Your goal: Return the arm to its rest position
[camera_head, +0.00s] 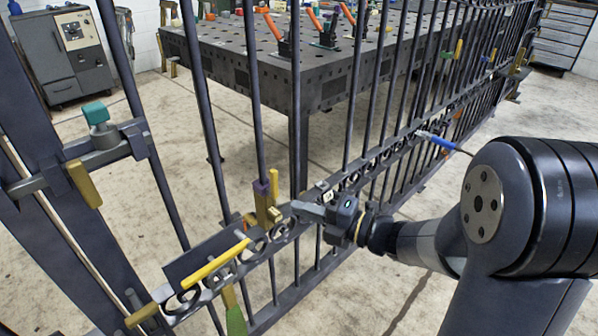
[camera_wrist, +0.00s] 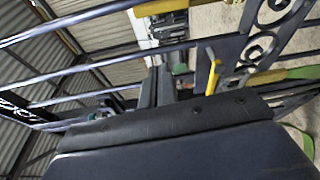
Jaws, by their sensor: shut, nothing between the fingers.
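My arm reaches in from the right of the head view, across the lower middle, towards the dark metal scroll gate (camera_head: 204,100). My gripper (camera_head: 301,210) is at the gate's band of scroll rings, its fingertips pointing left. It is shut with nothing between the fingers. Whether it touches the gate cannot be told. The wrist view shows gate bars (camera_wrist: 95,57) and scroll rings (camera_wrist: 258,47) close ahead, tilted in the picture.
Yellow clamps (camera_head: 270,195) sit on the gate just left of my gripper. A yellow handle (camera_head: 215,262) lies lower left, and a blue-handled tool (camera_head: 437,142) is right of it. A perforated work table (camera_head: 225,60) stands behind the gate. Bare floor shows below the gate.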

